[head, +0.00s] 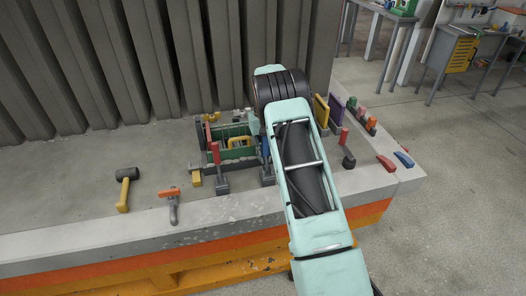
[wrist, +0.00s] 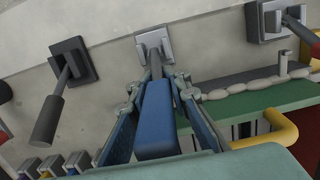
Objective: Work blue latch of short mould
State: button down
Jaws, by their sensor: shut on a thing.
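The blue latch (wrist: 157,120) shows in the wrist view as a blue lever on a grey base plate (wrist: 153,42). My gripper (wrist: 158,88) is around the lever, one finger on each side, and is shut on it. In the head view only a sliver of the blue latch (head: 265,149) shows beside my arm, which hides the gripper's fingers. The green mould (head: 232,154) lies just left of my arm, with a yellow handle (head: 241,141); in the wrist view its green edge (wrist: 240,105) is right of the latch.
A red-handled latch (head: 216,155) stands left of the blue one. A dark-handled lever (wrist: 48,118) stands left in the wrist view. Red (head: 386,163) and blue (head: 403,159) pieces lie at right.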

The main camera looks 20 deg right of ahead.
jog(key=shift+w+r, duration=0.4)
jog(key=c, duration=2.1)
grip_release()
jog(key=shift+o, duration=1.3)
jog(key=shift+s+f, duration=0.1)
jog(key=shift+o, duration=0.2)
jog(key=shift+f, duration=0.1)
jog(key=shift+s, duration=0.1)
notch_tip(320, 180, up, 12)
jog(key=w, duration=0.1)
jog(key=shift+w, duration=0.1)
